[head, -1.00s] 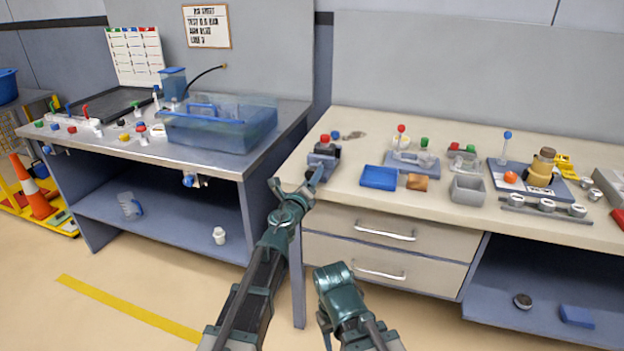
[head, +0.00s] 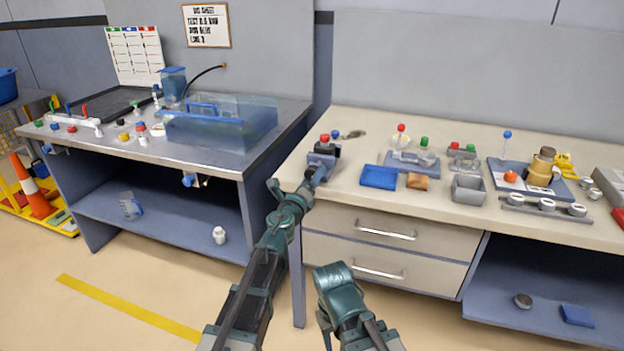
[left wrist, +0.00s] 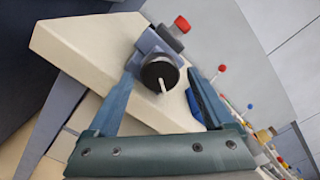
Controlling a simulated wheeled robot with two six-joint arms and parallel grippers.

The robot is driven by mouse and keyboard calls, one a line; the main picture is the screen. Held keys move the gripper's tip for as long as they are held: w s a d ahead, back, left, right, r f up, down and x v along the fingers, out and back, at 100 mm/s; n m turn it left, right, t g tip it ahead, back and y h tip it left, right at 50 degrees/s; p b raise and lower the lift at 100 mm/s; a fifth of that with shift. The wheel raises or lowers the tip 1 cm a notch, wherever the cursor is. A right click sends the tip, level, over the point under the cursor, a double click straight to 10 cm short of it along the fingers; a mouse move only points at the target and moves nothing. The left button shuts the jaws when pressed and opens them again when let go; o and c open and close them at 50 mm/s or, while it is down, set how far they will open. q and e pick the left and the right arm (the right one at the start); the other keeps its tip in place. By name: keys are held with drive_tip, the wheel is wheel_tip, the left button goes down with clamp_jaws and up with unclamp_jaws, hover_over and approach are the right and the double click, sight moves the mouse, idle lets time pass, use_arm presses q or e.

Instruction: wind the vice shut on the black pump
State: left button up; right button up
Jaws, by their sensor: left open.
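The small blue-grey vice (head: 320,161) stands at the left front corner of the beige bench. The black pump (head: 334,149), with red and blue caps on top, sits at it. In the left wrist view the vice (left wrist: 149,42) has a round black knob (left wrist: 158,70) with a white pointer line facing me. A red cap (left wrist: 182,24) shows behind it. My left gripper (left wrist: 164,80) is open, its two blue fingers on either side of the knob with gaps showing. In the head view it is at the vice's front. The pump's body is mostly hidden in the wrist view.
A dark stain or loose item (head: 353,134) lies behind the vice. A gap separates this bench from the left bench (head: 262,150).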

use_arm(q)
drive_tip(key=v, duration=1.3)
drive_tip(key=shift+s, duration=0.2)
drive_tip(key=n, duration=2.7)
drive_tip(key=shift+w+a+r, duration=0.1)
drive_tip(key=shift+w+r, duration=0.15)
drive_tip(key=shift+w, duration=0.1)
drive_tip(key=shift+w, duration=0.15)
drive_tip(key=x, duration=1.3)
drive_tip(key=shift+w, duration=0.25)
